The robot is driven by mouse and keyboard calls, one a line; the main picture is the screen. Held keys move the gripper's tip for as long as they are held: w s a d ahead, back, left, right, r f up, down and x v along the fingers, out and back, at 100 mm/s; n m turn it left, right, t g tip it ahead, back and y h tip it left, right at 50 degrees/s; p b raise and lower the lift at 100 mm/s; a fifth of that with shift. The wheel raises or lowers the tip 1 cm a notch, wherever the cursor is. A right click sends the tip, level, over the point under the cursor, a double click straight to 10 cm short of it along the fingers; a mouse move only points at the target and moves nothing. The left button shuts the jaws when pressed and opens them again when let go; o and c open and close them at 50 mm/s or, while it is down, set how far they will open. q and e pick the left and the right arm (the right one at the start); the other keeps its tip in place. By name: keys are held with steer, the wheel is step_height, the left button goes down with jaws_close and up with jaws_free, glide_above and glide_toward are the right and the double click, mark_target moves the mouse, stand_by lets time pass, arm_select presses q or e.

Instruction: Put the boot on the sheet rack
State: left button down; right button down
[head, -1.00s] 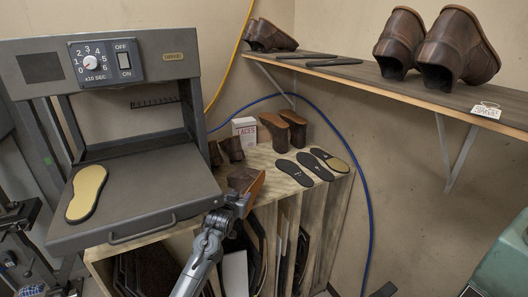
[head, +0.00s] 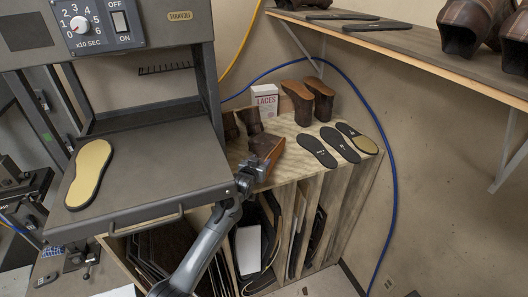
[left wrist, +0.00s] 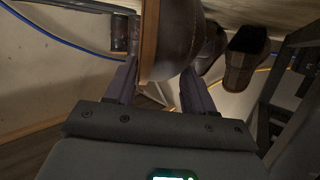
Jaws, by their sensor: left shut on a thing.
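My left gripper (head: 256,167) is at the front left edge of the sheet rack's top, closed on a brown boot (head: 268,147). In the left wrist view the boot (left wrist: 172,38) fills the space between the two fingers of my gripper (left wrist: 160,84). The sheet rack (head: 345,185) is a wooden stand with upright slots. The boot is over or on its top near the front edge; I cannot tell whether it touches. My right gripper is out of view.
Several boots, including a brown pair (head: 312,100), stand on the rack top beside a white laces box (head: 265,98). Black insoles (head: 317,150) lie to the right. A grey press (head: 150,170) with a tan sole (head: 88,172) stands left. A wall shelf (head: 400,45) is above right.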

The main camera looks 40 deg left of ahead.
arm_select(q)
steer(key=shift+f, duration=0.15)
steer(key=shift+c, duration=1.8)
jaws_free()
steer(key=shift+f, duration=0.1)
steer(key=b+v, duration=0.2)
steer(key=v, duration=1)
steer(key=s+d+f+m+g+h, duration=0.4)
steer(key=s+d+f+g, duration=0.2)
steer(key=s+d+f, duration=1)
steer(key=s+d+m+g, duration=0.1)
steer(key=s+d+g, duration=0.1)
steer(key=s, duration=0.7)
steer(key=s+d+g+h, duration=0.1)
steer(key=s+d+g, duration=0.1)
steer(key=s+d, duration=0.3)
steer(key=s, duration=0.4)
steer(key=shift+f+m+h, duration=0.25)
steer(key=shift+m+h, duration=0.05)
steer(key=shift+m, duration=0.1)
